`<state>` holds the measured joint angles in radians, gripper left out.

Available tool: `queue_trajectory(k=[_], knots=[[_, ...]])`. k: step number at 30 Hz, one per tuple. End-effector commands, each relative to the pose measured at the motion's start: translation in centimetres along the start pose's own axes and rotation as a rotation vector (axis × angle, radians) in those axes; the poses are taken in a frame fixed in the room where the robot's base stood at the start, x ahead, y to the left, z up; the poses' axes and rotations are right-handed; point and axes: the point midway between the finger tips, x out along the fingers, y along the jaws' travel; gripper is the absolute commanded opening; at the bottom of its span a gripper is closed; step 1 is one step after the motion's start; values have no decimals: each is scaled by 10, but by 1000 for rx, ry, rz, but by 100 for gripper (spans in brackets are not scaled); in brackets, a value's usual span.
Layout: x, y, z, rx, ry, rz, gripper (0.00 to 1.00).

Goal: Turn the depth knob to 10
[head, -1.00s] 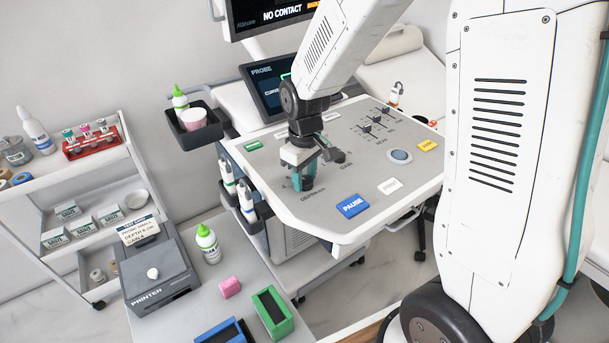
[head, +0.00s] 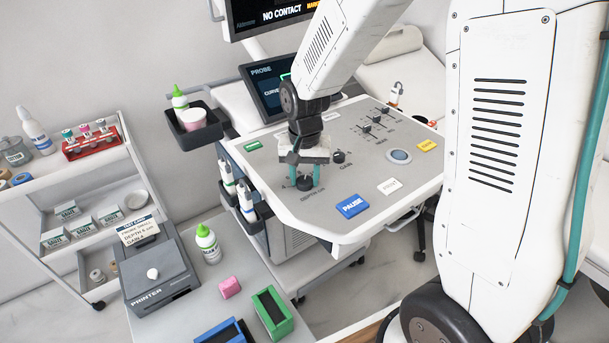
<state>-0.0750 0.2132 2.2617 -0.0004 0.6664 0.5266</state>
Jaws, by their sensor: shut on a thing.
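The depth knob (head: 304,183) is a small dark knob at the left front of the grey console panel (head: 290,213), above the printed depth label. My gripper (head: 305,182) points down over it, with its teal fingers on either side, shut on the knob. The gain knob (head: 338,157), also dark, stands to the right and behind, free of the gripper. The depth scale and pointer are too small to read.
A blue PAUSE button (head: 352,206), a white button (head: 390,186), a trackball (head: 400,156) and sliders (head: 371,122) share the panel. A printer (head: 160,280) with a test card (head: 138,230) stands at left. A probe screen (head: 268,85) rises behind.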

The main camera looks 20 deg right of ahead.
Motion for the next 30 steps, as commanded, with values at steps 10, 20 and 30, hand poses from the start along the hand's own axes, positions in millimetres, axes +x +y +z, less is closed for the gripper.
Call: queue_trajectory(k=[10,20,30], knots=[[0,0,1,209,-2,0,15],[0,-1,1,280,-2,0,15],[0,-1,1,285,-2,-1,15]])
